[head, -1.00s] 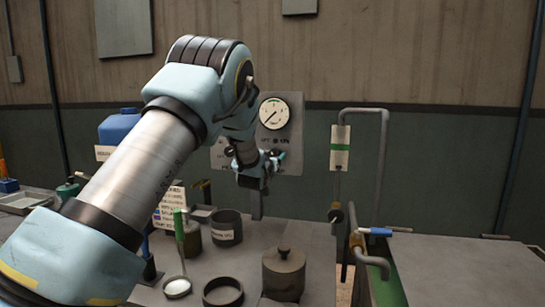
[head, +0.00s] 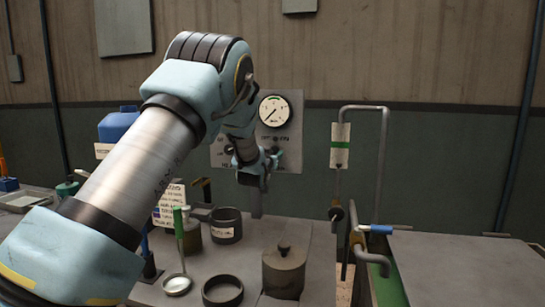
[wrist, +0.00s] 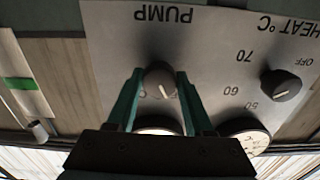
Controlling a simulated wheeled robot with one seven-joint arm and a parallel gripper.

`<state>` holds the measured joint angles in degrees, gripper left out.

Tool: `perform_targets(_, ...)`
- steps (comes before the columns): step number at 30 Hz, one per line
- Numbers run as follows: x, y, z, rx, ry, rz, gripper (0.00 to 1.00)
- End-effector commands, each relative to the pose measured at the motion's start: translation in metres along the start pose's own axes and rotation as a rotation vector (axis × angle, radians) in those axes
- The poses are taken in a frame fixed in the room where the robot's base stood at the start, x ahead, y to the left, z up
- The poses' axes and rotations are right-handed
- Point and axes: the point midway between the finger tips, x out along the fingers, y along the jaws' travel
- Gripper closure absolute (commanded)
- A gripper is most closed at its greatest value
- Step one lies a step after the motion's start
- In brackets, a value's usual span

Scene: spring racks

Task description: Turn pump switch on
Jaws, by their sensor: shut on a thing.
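The pointer aims down and slightly right there. My gripper (wrist: 159,84) has its two teal fingers on either side of the knob, shut on it. Part of the lettering beside the knob is hidden by the fingers. In the head view, my gripper (head: 270,160) is at the panel (head: 291,158) below a round gauge (head: 274,111), and my arm hides the knob.
A black heat knob (wrist: 281,84) sits beside the pump switch on the panel. A lidded pot (head: 284,270), a dark cup (head: 226,224) and a ring-shaped dish (head: 222,291) stand on the bench below. Pipes with a blue-handled valve (head: 376,229) rise to the right.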

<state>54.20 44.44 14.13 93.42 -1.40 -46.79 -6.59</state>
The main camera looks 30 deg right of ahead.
Motion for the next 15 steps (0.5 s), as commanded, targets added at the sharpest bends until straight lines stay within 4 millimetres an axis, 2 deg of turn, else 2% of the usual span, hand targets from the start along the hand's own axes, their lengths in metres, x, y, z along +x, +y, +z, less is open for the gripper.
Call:
perform_targets(8, -0.0001, 0.0004, 0.006, 0.169, 0.004, 0.0, 1.0)
perform_targets(15, -0.0001, 0.0006, 0.0066, 0.392, 0.005, 0.001, 1.0)
